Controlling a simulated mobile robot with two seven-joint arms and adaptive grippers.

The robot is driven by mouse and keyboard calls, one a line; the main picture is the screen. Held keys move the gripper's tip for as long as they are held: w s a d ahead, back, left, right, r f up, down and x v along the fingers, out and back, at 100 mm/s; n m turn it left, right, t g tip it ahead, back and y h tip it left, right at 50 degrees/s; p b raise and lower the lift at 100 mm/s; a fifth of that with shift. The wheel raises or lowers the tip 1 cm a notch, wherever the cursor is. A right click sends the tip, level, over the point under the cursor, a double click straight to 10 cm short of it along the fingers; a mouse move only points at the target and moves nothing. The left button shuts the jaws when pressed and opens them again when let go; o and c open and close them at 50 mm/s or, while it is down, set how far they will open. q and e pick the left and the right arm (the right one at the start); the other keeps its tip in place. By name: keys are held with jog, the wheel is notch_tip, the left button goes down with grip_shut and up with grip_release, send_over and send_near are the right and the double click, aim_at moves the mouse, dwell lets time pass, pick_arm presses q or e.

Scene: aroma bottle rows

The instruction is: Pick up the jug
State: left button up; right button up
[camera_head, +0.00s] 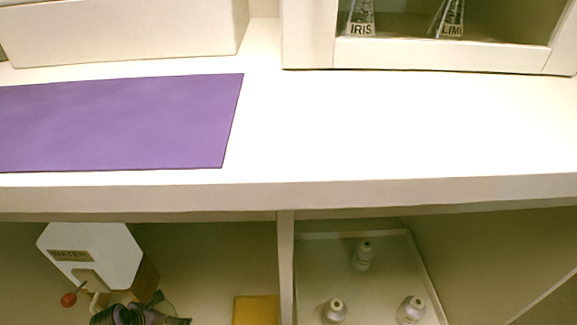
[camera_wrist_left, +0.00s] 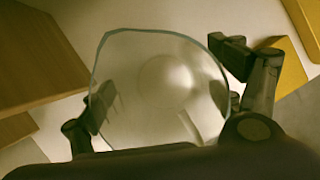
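The jug (camera_wrist_left: 150,75) is a clear glass vessel with a wide rim, seen from above in the left wrist view. It lies between the widely spread fingers of my left gripper (camera_wrist_left: 170,85). One finger is seen partly through the glass on the left, the other stands at the rim's right side. I cannot tell whether either finger touches the glass. In the head view my left gripper (camera_head: 150,311) is at the bottom left edge, and I cannot make out the jug there. My right gripper is not in view.
A white dispenser labelled WATER (camera_head: 95,252) with a red-knobbed tap stands in the lower left compartment. A yellow block (camera_head: 255,310) is right of it. A divider (camera_head: 285,265) separates a tray (camera_head: 385,290) with small white bottles. The counter above carries a purple mat (camera_head: 120,122).

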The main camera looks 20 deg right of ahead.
pick_arm(q)
jog(key=c, duration=1.1)
jog(key=shift+c, duration=0.6)
